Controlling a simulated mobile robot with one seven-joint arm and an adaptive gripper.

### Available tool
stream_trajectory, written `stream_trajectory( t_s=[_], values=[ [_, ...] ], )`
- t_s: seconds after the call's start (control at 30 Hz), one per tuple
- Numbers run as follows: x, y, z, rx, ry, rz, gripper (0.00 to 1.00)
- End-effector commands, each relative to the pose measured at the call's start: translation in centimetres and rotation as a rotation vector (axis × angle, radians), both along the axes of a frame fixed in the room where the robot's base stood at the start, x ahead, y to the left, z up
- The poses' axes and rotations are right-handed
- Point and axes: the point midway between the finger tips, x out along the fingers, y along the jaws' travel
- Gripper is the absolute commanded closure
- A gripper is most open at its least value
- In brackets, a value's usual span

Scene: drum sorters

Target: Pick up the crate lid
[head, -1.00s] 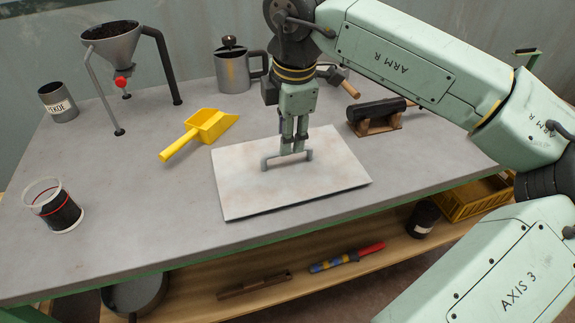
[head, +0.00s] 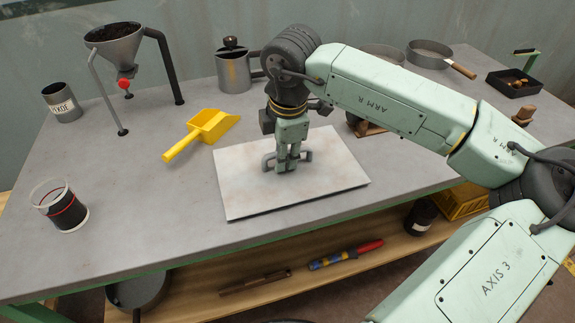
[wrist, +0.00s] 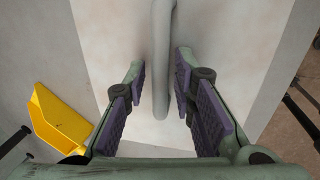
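The crate lid (head: 325,188) is a pale, slightly stained flat panel lying on the grey workbench, with a grey bar handle (head: 267,162) on top. My gripper (head: 286,167) is down at the middle of the handle, pointing at the lid. In the wrist view the handle (wrist: 162,60) runs between the two purple-padded fingers of my gripper (wrist: 160,88). A narrow gap shows on each side of the bar, so the gripper is open around it. The lid also shows in the wrist view (wrist: 225,40). The fingers partly hide the handle in the head view.
A yellow scoop (head: 208,126) lies behind the lid to the left, and a clear jar (head: 62,207) stands at far left. A funnel stand (head: 118,50), labelled can (head: 62,103) and metal mug (head: 233,72) stand at the back.

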Motion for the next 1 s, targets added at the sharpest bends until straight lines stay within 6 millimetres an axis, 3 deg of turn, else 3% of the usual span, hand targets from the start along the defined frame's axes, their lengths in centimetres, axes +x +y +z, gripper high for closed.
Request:
stream_trajectory(
  t_s=[0.33, 1.0],
  values=[
    [0.01, -0.01, 0.03, 0.0, 0.0, 0.0, 1.0],
    [0.08, -0.04, 0.61, -0.001, -0.003, -0.001, 1.0]
  ],
)
